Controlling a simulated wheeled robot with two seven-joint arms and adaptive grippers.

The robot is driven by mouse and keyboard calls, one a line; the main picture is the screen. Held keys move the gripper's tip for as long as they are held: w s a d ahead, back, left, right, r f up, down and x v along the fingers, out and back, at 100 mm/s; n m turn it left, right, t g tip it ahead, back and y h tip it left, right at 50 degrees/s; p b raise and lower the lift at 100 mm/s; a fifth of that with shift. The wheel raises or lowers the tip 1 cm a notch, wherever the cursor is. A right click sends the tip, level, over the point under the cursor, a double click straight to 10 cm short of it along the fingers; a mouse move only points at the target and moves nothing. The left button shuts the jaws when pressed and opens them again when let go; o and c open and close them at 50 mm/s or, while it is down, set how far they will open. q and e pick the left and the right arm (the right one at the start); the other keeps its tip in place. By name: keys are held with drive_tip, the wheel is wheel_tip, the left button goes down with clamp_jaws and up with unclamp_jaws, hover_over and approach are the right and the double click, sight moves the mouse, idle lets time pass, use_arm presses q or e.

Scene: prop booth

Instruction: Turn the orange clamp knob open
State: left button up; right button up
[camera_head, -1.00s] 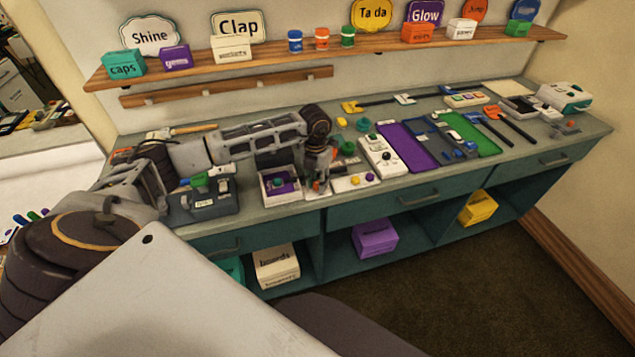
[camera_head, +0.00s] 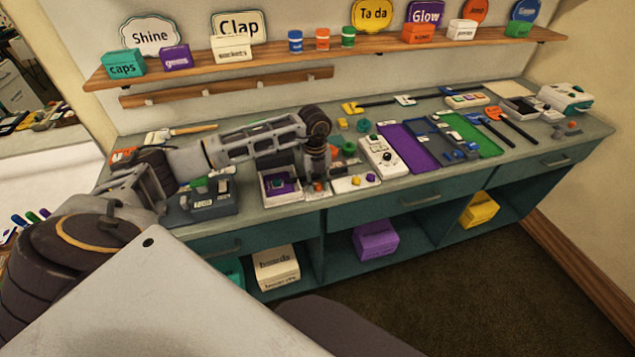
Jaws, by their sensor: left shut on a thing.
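My left gripper (camera_head: 317,184) points straight down at the front part of the bench, just right of the white box with a purple inside (camera_head: 280,184). It is shut on the orange clamp knob (camera_head: 318,187), of which only a small orange patch shows between and below the fingers. The rest of the knob and most of the clamp under it are hidden by the gripper. How far the knob is turned cannot be told. My right gripper is not in view.
A white panel with coloured buttons (camera_head: 345,183) stands close right of the gripper. A white device with a dial (camera_head: 377,152) is behind it. A dark grey box (camera_head: 205,205) stands to the left. Purple (camera_head: 400,140) and green (camera_head: 482,141) mats lie farther right.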

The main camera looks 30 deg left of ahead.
sight(316, 184)
use_arm(q)
drive_tip(key=shift+w+r+n, duration=0.1)
drive_tip(key=shift+r+n, duration=0.05)
drive_tip(key=shift+n, duration=1.05)
drive_tip(key=shift+a, duration=0.1)
drive_tip(key=o, duration=0.6)
drive_tip(key=shift+o, duration=0.8)
wheel_tip(316, 184, up, 12)
drive_tip(key=shift+s, duration=0.25)
